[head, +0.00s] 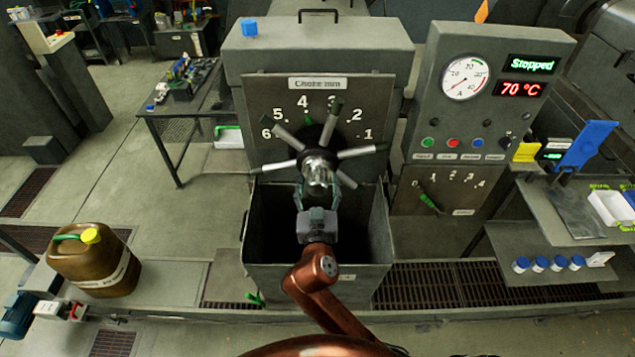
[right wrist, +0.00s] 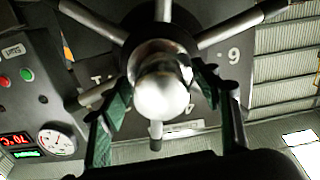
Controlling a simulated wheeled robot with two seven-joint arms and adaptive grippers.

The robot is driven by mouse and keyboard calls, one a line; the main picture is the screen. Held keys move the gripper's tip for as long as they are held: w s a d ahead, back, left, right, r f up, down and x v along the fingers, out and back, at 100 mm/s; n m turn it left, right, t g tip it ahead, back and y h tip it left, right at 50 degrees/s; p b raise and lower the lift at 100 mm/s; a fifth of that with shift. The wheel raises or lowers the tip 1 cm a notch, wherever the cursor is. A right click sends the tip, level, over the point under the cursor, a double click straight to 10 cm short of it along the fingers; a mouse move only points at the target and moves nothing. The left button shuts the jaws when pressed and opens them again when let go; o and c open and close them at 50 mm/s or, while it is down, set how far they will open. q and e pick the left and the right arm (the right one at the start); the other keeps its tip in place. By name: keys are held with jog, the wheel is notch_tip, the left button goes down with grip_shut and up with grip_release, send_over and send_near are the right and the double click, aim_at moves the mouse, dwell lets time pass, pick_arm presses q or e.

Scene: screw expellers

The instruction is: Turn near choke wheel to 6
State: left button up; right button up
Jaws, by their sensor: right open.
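The choke wheel (head: 318,160) is a dark hub with several metal spokes, some with dark green tips. It stands before a panel marked "Choke mm" with numbers 1 to 6. A green mark shows near 4, partly behind the wheel. My right gripper (head: 319,192) is just below the hub, pointing up at it, its fingers apart. In the right wrist view the shiny hub end (right wrist: 163,92) sits between the two spread green-padded fingers (right wrist: 166,105). I cannot tell whether the fingers touch the hub or spokes. My left gripper is not in view.
A dark open bin (head: 262,225) lies below the wheel. To the right, a control panel (head: 480,95) shows "Stopped" and 70 °C, with a gauge, buttons and a lower green lever (head: 429,202). A brown canister (head: 95,262) stands at left. A shelf (head: 540,250) with small bottles is at right.

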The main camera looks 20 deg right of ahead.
jog(key=shift+c, duration=0.4)
grip_shut()
